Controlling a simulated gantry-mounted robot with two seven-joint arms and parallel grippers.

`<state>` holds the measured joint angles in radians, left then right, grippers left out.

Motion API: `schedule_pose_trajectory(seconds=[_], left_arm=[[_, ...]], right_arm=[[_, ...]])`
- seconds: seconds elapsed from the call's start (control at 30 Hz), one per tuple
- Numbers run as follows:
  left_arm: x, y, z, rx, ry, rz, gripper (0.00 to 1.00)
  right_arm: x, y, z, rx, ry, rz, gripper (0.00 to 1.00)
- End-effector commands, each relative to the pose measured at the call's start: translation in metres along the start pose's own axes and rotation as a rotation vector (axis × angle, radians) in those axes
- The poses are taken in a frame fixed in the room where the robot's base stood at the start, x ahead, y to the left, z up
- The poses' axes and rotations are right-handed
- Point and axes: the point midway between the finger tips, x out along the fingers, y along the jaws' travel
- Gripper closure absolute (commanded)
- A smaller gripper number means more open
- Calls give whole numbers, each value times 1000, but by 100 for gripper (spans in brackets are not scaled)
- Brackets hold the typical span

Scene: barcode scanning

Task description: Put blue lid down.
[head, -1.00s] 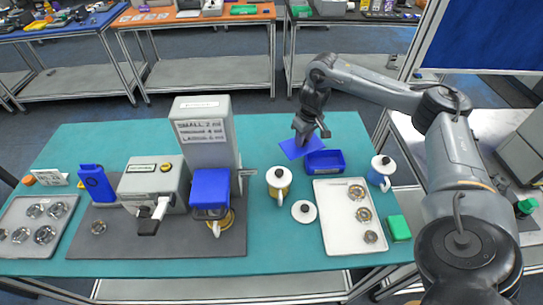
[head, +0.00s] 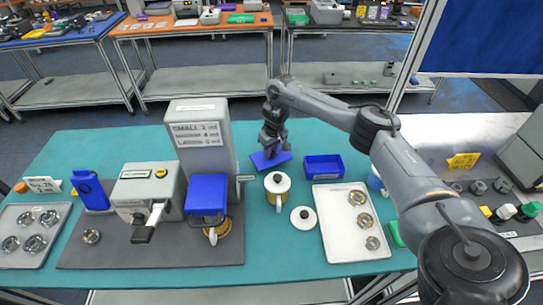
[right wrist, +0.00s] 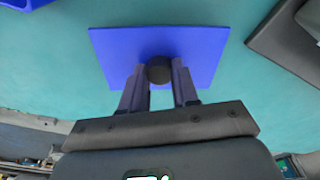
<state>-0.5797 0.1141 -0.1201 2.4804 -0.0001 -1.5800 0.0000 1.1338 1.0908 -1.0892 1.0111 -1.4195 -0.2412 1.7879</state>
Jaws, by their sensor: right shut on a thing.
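The blue lid (head: 264,162) is a flat blue square with a dark round knob. It lies close above or on the teal table, left of the blue bin (head: 323,168); I cannot tell whether it touches the table. My right gripper (head: 271,148) is above it. In the right wrist view my right gripper (right wrist: 159,82) is shut on the knob (right wrist: 158,70) of the lid (right wrist: 200,45). The blue bin is open at the top, and its corner shows in the right wrist view (right wrist: 20,3). My left gripper is not in view.
A white-lidded yellow mug (head: 277,188) and a loose white lid (head: 303,219) are in front of the blue lid. A grey machine (head: 200,135) stands to its left. A white tray (head: 328,240) with metal rings is at right. The table's back strip is clear.

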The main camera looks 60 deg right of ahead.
Motion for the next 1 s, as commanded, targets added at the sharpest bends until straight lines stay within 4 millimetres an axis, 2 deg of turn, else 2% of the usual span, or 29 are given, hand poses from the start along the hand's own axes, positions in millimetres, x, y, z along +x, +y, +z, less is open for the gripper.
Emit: schedule_pose_trajectory(seconds=[0.1,0.2,0.6,0.63,0.7,0.77,1.0], left_arm=[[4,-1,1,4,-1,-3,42],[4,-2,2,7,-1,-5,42],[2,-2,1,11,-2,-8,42],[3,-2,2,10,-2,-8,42],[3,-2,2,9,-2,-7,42],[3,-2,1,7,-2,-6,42],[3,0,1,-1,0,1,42]], right_arm=[[18,0,3,-1,-3,1,100],[25,0,4,-1,-1,1,100],[28,0,4,0,-1,1,100],[28,0,4,0,-1,0,66],[28,0,4,0,0,0,55],[28,0,4,0,0,0,46],[28,0,4,0,0,0,45]])
